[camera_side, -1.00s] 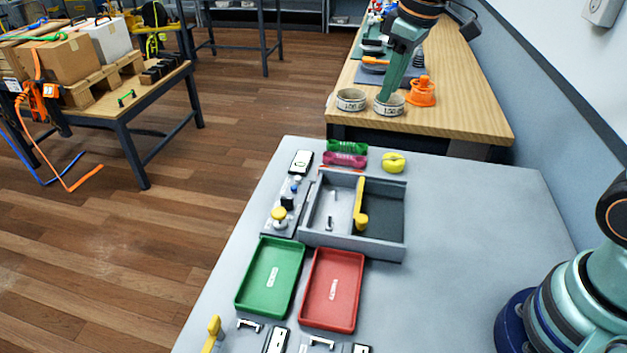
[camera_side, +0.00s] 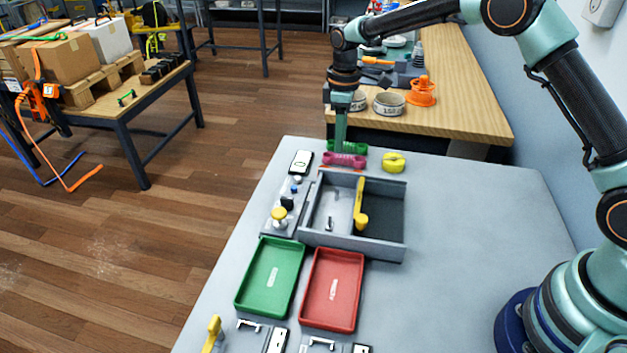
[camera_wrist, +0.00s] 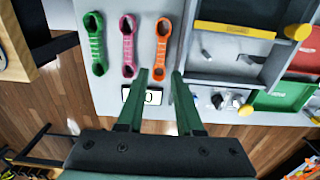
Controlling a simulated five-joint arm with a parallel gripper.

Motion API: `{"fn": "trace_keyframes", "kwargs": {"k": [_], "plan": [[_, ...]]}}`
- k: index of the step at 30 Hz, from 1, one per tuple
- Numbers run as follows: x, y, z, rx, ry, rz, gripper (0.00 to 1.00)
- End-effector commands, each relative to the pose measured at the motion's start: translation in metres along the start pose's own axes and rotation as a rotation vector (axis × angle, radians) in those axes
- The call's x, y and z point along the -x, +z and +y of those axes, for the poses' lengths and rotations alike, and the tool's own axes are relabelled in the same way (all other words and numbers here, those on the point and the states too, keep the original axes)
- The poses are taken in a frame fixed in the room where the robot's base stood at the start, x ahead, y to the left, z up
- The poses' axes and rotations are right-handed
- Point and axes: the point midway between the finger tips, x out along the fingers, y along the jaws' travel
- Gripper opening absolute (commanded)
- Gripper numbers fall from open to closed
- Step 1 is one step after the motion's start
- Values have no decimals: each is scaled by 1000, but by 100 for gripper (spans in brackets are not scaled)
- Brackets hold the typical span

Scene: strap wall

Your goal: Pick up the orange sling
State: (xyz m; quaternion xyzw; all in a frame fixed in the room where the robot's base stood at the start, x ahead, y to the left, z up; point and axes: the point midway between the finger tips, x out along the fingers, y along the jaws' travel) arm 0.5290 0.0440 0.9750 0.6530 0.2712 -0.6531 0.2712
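The orange sling (camera_wrist: 161,48) lies on the grey table in the wrist view, a strap with a loop at each end. The pink sling (camera_wrist: 129,46) and the green sling (camera_wrist: 95,44) lie beside it to the left. In the side view the pink sling (camera_side: 335,160) and green sling (camera_side: 360,148) show at the table's far end; the orange one is mostly hidden there. My gripper (camera_wrist: 161,76) is open and empty, its fingers on either side of the orange sling's near end in the picture. In the side view my gripper (camera_side: 341,147) is over the slings; its exact height is unclear.
A grey divided tray (camera_side: 352,240) with a yellow-handled part stands near the slings. A phone-like device (camera_side: 301,162) and a yellow roll (camera_side: 394,162) flank them. Green (camera_side: 243,293) and red (camera_side: 351,312) trays lie nearer. The table's right side is clear.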

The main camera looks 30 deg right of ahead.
Motion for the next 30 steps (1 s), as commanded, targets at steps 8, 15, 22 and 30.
{"fn": "trace_keyframes", "kwargs": {"k": [8,15,22,30], "plan": [[-32,1,0,-2,-1,-1,35],[-57,7,-1,-2,-2,-3,35],[-83,8,-1,-2,-1,-1,35],[-85,7,-1,-2,0,0,35]]}}
